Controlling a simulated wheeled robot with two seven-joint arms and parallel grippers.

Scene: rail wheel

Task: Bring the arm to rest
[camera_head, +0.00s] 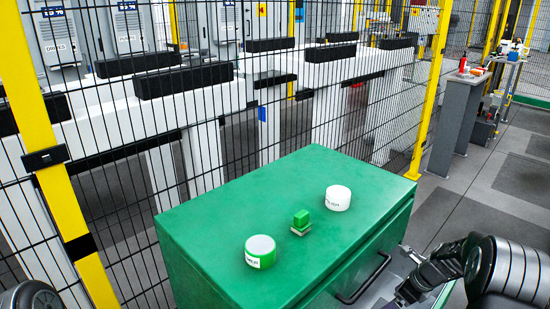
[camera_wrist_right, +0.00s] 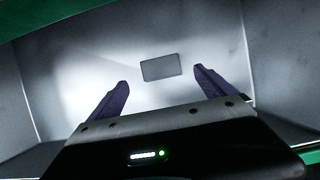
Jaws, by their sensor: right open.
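My right arm (camera_head: 490,268) comes in from the lower right, beside the front of a green cabinet (camera_head: 185,228). In the right wrist view my right gripper (camera_wrist_right: 163,82) is open, with two dark purple fingers apart and nothing between them. It faces into a grey-walled, green-edged compartment (camera_wrist_right: 90,65). A small grey rectangular piece (camera_wrist_right: 160,67) lies inside, beyond the fingertips. Part of my left arm (camera_head: 32,297) shows at the lower left corner; its gripper is out of view.
On the cabinet top stand a green-and-white round container (camera_head: 261,251), a small green block (camera_head: 301,218) on a pale base and a white round container (camera_head: 338,198). A black handle (camera_head: 362,281) is on the cabinet front. A yellow-posted mesh fence (camera_head: 60,190) runs behind.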

